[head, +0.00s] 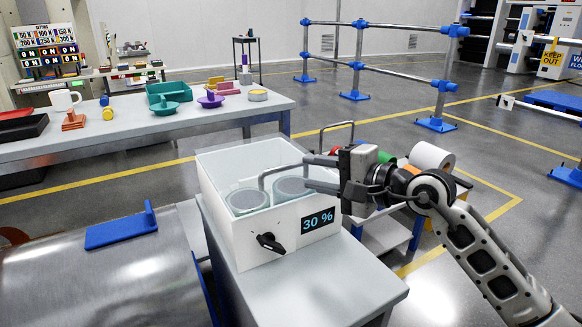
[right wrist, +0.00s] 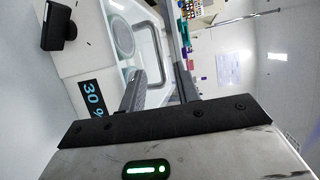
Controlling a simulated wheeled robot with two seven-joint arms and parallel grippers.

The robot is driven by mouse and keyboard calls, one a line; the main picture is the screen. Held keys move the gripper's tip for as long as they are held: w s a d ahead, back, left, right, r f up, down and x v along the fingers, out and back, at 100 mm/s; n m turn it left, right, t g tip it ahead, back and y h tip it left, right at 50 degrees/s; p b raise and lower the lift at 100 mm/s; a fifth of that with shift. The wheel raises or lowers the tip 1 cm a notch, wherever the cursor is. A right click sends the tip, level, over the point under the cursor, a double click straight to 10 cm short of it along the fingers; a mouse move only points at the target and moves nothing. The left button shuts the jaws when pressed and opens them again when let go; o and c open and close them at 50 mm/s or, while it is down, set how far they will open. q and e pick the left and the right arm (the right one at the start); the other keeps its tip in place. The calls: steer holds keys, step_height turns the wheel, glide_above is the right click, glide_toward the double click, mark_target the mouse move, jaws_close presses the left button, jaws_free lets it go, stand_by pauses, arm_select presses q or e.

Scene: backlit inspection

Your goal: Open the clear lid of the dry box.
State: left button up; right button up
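The white dry box (head: 285,235) stands on a grey table, with a "30 %" display (head: 318,220) and a black latch knob (head: 270,242) on its front. Its clear lid (head: 235,165) looks closed, though its edges are hard to make out. A grey U-shaped handle (head: 263,183) rises over it and also shows in the right wrist view (right wrist: 163,62). Round grey-topped containers (head: 248,200) sit inside. My right gripper (head: 318,174) is open over the box's right side, its fingers by the handle; I cannot tell if they touch it. My left gripper is not in view.
A metal drum-like surface (head: 100,275) with a blue handle (head: 122,230) is at left. Behind stands a long table (head: 210,118) with coloured parts. A small cart with a white roll (head: 432,158) is beyond my right gripper. The grey table (head: 340,280) before the box is clear.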

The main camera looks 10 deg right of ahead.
mark_target(287, 168)
steer(key=x, duration=0.6)
steer(key=shift+w+a+f, duration=0.1)
steer(key=shift+a, duration=0.05)
steer(key=shift+c, duration=0.2)
jaws_close()
